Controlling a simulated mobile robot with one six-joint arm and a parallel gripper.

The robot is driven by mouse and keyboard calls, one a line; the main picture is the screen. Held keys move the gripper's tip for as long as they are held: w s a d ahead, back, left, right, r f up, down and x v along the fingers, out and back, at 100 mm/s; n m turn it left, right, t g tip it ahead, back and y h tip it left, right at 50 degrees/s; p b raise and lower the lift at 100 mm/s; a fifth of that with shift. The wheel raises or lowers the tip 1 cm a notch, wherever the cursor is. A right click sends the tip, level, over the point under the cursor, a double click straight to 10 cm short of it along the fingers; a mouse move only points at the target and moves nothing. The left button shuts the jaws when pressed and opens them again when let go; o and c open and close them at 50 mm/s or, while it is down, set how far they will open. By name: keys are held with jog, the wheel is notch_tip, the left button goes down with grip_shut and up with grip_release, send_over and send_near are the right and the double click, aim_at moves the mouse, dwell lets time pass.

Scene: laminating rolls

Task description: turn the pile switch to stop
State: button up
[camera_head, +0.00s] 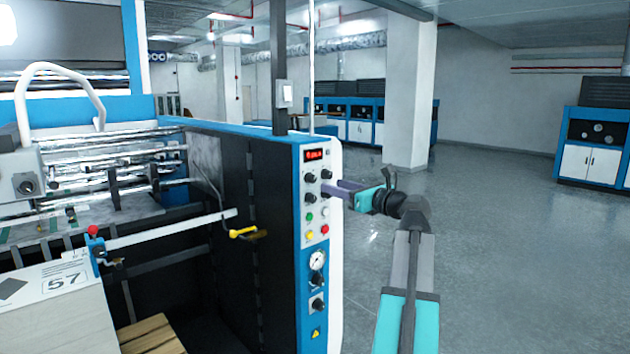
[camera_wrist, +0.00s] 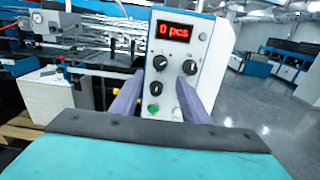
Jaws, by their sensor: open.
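The control panel (camera_head: 313,240) is on the end of the blue and white machine. Black rotary knobs sit below its red display, two in an upper row and a lower left knob (camera_head: 310,198). Their labels are too small to read, so I cannot tell which is the pile switch. My gripper (camera_head: 327,187) is at the panel's right side, level with these knobs. In the wrist view my gripper (camera_wrist: 160,78) is open, its two purple fingers pointing at the panel. The lower left knob (camera_wrist: 156,88) shows between the fingers; I cannot tell whether they touch it.
Below are a green button (camera_head: 309,216), a red button (camera_head: 325,229), a yellow button (camera_head: 309,235) and a round gauge (camera_head: 317,260). The display (camera_wrist: 174,31) reads "0 pcs". A yellow handle (camera_head: 243,232) is left of the panel. The floor (camera_head: 490,230) to the right is clear.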

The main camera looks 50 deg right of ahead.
aim_at(314, 180)
jog(key=w, duration=0.3)
jog(key=w+p, duration=0.1)
jog(key=w, duration=0.1)
jog(key=w+p, duration=0.1)
jog(key=w, duration=0.2)
jog(key=shift+w+d, duration=0.3)
